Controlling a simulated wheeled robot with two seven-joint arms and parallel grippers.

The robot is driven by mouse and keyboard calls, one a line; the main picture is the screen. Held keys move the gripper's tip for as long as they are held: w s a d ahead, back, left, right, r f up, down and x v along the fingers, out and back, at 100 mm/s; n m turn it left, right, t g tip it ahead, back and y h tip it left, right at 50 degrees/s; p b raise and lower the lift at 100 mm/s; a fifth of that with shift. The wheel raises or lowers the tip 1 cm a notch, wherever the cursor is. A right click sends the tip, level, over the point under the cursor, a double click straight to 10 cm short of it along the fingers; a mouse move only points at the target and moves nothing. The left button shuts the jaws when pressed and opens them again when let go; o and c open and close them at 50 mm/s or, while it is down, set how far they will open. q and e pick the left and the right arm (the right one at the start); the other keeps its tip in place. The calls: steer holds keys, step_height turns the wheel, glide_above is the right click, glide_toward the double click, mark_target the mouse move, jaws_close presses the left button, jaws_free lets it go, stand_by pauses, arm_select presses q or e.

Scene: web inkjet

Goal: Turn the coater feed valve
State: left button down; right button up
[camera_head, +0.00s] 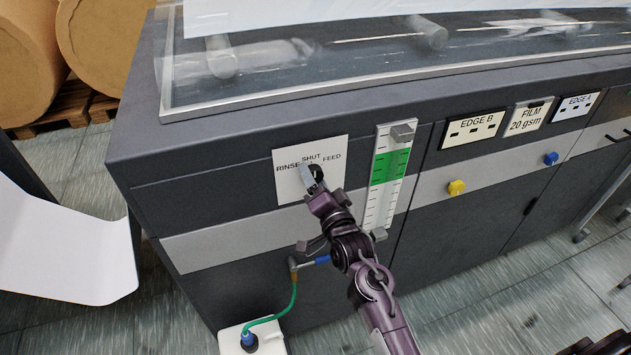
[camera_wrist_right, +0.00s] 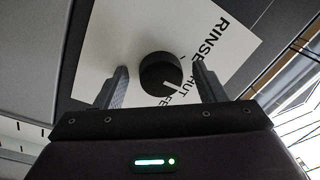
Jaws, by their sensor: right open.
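The coater feed valve is a round black knob (camera_wrist_right: 160,73) with a white pointer mark, on a white plate (camera_head: 290,157) lettered RINSE, SHUT and FEED. In the wrist view the mark is on the lettered side, near SHUT and FEED; I cannot tell exactly which it points at. In the head view the knob (camera_head: 318,171) is partly hidden by my right gripper (camera_head: 313,183). The right gripper is open, with one finger on each side of the knob. Gaps show between the fingers and the knob in the wrist view. My left gripper is out of view.
Further right are yellow (camera_head: 456,187) and blue (camera_head: 551,158) knobs under label plates. A green hose (camera_head: 292,303) runs below to a white container (camera_head: 232,341). Brown rolls (camera_head: 105,40) stand at back left.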

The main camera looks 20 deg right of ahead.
steer(key=shift+s, duration=0.1)
steer(key=s+b, duration=0.2)
steer(key=s, duration=0.5)
steer(key=shift+s+d+f, duration=0.25)
steer(key=shift+s, duration=0.05)
steer(key=s+a+f+n+g, duration=0.1)
steer(key=s+f+n+g, duration=0.15)
steer(key=f, duration=0.95)
steer(key=s+a+f+n+g, duration=0.1)
steer(key=s+f+n+g, duration=0.2)
steer(key=f, duration=0.9)
steer(key=s+a+f+n+g, duration=0.1)
steer(key=s+a+f+g, duration=0.2)
steer(key=f, duration=0.9)
steer(key=s+d+f+n+g, duration=0.1)
steer(key=s+d+f+g, duration=0.1)
steer(key=s+f, duration=0.5)
steer(key=s+d+f+n+g, duration=0.2)
steer(key=s+f+g, duration=0.1)
steer(key=s+f, duration=0.4)
steer(key=s+d+f+n+g, duration=0.1)
steer(key=s+d+f+g, duration=0.1)
steer(key=s, duration=0.8)
steer(key=s+d+f+n+g+h+b, duration=0.1)
steer(key=s+d+f, duration=0.3)
steer(key=s, duration=0.5)
step_height(320, 180, down, 3)
steer(key=shift+s+d+r+n+g, duration=0.2)
steer(key=shift+s+n+g, duration=0.15)
steer(key=shift+n+g, duration=0.3)
